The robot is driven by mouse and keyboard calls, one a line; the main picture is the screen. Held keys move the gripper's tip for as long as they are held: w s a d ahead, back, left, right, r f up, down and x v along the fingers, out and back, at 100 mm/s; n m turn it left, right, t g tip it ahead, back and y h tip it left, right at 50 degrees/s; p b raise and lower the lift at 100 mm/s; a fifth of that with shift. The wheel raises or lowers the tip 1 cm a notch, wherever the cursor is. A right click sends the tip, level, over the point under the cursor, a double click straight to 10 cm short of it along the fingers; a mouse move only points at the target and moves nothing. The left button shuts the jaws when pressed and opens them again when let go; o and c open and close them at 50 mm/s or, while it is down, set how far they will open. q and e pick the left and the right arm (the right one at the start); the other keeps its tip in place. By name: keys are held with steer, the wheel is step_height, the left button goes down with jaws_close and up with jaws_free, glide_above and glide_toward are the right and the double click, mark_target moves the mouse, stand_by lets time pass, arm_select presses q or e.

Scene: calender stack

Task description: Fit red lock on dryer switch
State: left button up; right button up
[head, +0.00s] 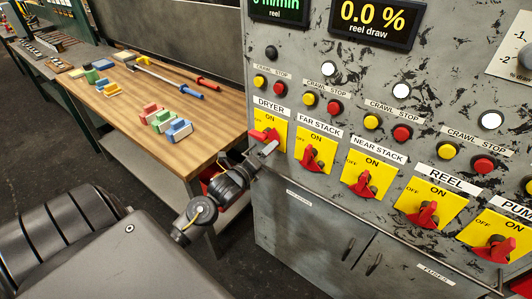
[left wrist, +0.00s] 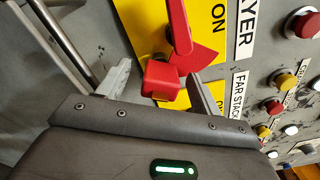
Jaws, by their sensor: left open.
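The dryer switch (head: 266,135) is a red handle on a yellow plate at the left of the grey panel. Its handle points left, toward the OFF side. In the left wrist view the dryer switch (left wrist: 196,62) shows close up, with a red box-shaped piece (left wrist: 161,80) at its lower left. I cannot tell whether this piece belongs to the handle. My left gripper (head: 268,149) is open just below the switch; its fingers (left wrist: 160,88) stand either side of the red piece. My right gripper is not in view.
Green (head: 162,120) and blue (head: 180,130) blocks lie beside the red block on the wooden table (head: 205,122). The far stack switch (head: 312,156) and other switches stand close to the right, below push buttons.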

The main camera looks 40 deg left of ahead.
arm_select(q)
steer(key=shift+s, duration=0.15)
steer(key=s+p, duration=0.1)
steer(key=s, duration=0.5)
steer(key=shift+s+p, duration=0.35)
steer(key=shift+s, duration=0.05)
stand_by(0.6)
